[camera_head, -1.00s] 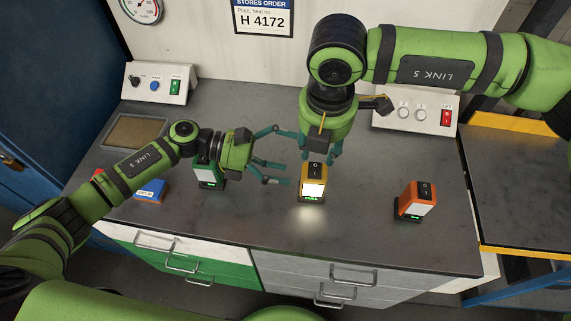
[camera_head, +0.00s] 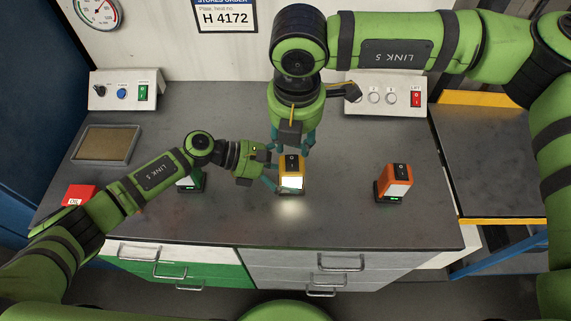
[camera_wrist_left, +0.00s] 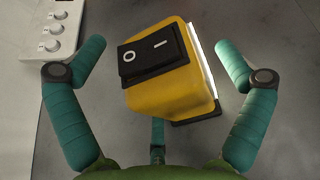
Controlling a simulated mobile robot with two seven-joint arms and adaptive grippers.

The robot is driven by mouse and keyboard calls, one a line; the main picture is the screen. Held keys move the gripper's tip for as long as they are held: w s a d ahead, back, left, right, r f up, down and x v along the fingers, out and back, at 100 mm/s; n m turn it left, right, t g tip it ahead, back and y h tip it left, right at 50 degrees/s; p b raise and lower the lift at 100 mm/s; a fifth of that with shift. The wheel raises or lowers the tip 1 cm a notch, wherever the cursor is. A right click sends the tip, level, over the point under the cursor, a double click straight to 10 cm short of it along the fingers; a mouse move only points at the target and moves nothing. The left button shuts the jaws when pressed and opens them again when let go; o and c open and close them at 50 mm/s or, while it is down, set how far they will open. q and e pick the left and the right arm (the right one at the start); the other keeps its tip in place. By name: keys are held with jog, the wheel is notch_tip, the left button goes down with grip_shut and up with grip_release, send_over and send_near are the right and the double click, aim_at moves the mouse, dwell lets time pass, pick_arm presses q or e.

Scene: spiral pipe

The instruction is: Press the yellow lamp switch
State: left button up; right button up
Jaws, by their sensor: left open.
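The yellow lamp (camera_head: 291,163) stands upright on the grey worktop with its white panel lit. Its black rocker switch (camera_head: 292,162) is on top; the left wrist view shows the switch (camera_wrist_left: 150,53) marked O and I. My left gripper (camera_head: 272,168) is at the lamp's left side, its fingers partly hidden. In the left wrist view its open fingers (camera_wrist_left: 160,72) are spread on both sides of the yellow housing, with gaps between. My right gripper (camera_head: 292,145) points down just behind the lamp; its fingertips are partly hidden.
An orange lamp (camera_head: 395,183) stands to the right, and a green lamp (camera_head: 190,181) is partly behind my left arm. A red box (camera_head: 79,194) and a brown tray (camera_head: 106,145) are at left. Control boxes (camera_head: 122,92) stand along the back. The worktop front is clear.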

pick_arm(q)
jog(key=c, duration=1.5)
pick_arm(e)
grip_shut()
pick_arm(q)
jog(key=shift+a, duration=0.1)
jog(key=shift+s, duration=0.1)
pick_arm(e)
jog(key=w+d+r+m+g+y, duration=0.1)
jog(key=w+d+r+m+y, duration=0.1)
jog(key=d+m+y, duration=0.6)
jog(key=shift+r+m+y, duration=0.45)
jog(key=shift+m+y, duration=0.05)
jog(key=shift+y, duration=0.1)
jog(key=shift+d, duration=0.1)
